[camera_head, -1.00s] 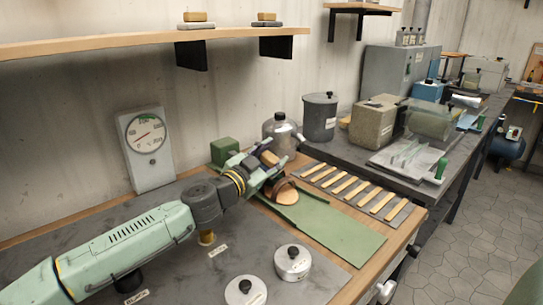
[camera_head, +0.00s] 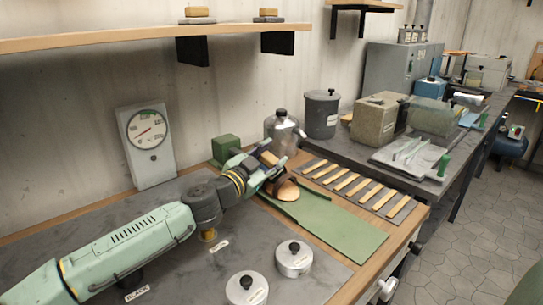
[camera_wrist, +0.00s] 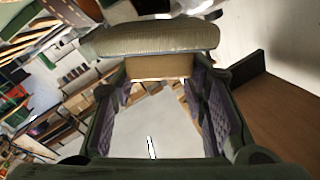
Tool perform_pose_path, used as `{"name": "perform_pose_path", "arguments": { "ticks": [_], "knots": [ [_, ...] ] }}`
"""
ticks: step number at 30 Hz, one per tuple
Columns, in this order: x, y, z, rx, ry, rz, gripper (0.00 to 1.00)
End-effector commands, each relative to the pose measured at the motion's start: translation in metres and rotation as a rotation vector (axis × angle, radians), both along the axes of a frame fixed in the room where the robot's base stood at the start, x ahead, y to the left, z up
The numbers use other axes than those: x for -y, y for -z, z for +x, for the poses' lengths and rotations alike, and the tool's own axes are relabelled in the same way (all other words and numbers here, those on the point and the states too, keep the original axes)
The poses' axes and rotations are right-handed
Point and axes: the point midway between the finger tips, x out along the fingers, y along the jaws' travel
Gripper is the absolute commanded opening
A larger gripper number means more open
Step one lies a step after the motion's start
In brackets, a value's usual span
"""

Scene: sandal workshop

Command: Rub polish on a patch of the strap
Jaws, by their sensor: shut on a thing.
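A sandal with a tan sole (camera_head: 287,191) and a darker brown strap lies at the far end of the green mat (camera_head: 345,232). My gripper (camera_head: 262,167) is just above and left of it and hides part of the strap. It is shut on a tan block (camera_head: 269,158). In the wrist view the wooden block (camera_wrist: 160,68) sits between the fingers with a grey-beige pad (camera_wrist: 150,38) on its outer side. I cannot tell whether the pad touches the strap. Two round metal tins (camera_head: 294,259) with black knobs stand at the front of the bench.
A dial gauge (camera_head: 147,130) leans at the wall. Several wood-and-grey strips (camera_head: 345,181) lie right of the sandal. A shelf (camera_head: 130,39) hangs above. The mat's near part is clear.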

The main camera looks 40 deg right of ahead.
Motion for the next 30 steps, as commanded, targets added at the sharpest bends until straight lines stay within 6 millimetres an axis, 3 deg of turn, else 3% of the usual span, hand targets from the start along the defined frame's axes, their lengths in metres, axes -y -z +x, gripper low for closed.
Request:
{"name": "perform_pose_path", "arguments": {
  "ticks": [11, 30],
  "knots": [
    [0.004, 0.002, 0.001, -0.002, 0.001, -0.001, 0.06],
    [0.043, 0.002, 0.006, -0.002, 0.001, 0.000, 0.06]
  ]
}}
